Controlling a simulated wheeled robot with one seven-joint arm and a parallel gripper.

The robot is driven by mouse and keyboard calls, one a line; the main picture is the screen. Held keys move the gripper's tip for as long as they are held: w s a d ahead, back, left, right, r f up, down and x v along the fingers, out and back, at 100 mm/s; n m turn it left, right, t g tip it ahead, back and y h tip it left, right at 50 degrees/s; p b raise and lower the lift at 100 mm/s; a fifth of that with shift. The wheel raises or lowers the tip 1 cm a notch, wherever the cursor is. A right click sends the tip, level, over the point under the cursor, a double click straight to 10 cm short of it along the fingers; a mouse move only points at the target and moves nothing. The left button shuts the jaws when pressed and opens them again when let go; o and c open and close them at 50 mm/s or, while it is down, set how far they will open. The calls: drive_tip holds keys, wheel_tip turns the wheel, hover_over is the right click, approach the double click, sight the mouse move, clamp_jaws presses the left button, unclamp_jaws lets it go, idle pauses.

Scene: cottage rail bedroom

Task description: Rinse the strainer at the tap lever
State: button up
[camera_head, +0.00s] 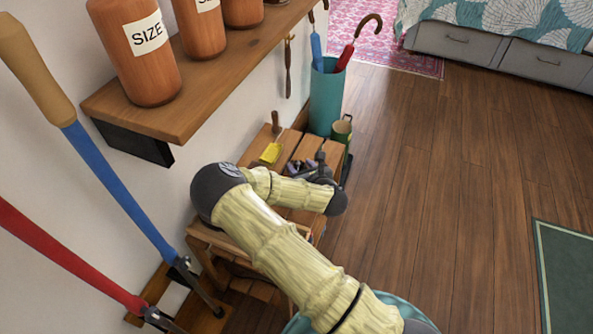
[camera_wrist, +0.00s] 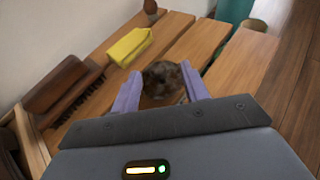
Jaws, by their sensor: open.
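I see no strainer and no tap lever in either view. My gripper (camera_wrist: 161,72) is open over a slatted wooden bench (camera_wrist: 188,42), its two lavender fingers pointing away from the wrist. A mottled brown, rounded thing (camera_wrist: 166,82) shows between the fingers; I cannot tell what it is or whether they touch it. In the head view my gripper (camera_head: 301,166) is small and partly hidden by my wrist above the bench (camera_head: 308,150).
A yellow block-like thing (camera_wrist: 129,47) and a brown brush (camera_wrist: 66,92) lie left of my gripper. A teal umbrella stand (camera_head: 326,100) and green can (camera_head: 342,128) stand beyond the bench. A shelf (camera_head: 190,90) with orange jars overhangs.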

sight(298, 164)
drive_tip(key=shift+w, duration=0.1)
drive_tip(key=b+x, duration=0.2)
drive_tip(key=x, duration=0.2)
drive_tip(key=shift+a+f, duration=0.2)
drive_tip(key=shift+a, duration=0.05)
drive_tip(key=shift+w+a+b, duration=0.15)
drive_tip(key=shift+w+b, duration=0.15)
drive_tip(key=shift+w, duration=0.05)
clamp_jaws()
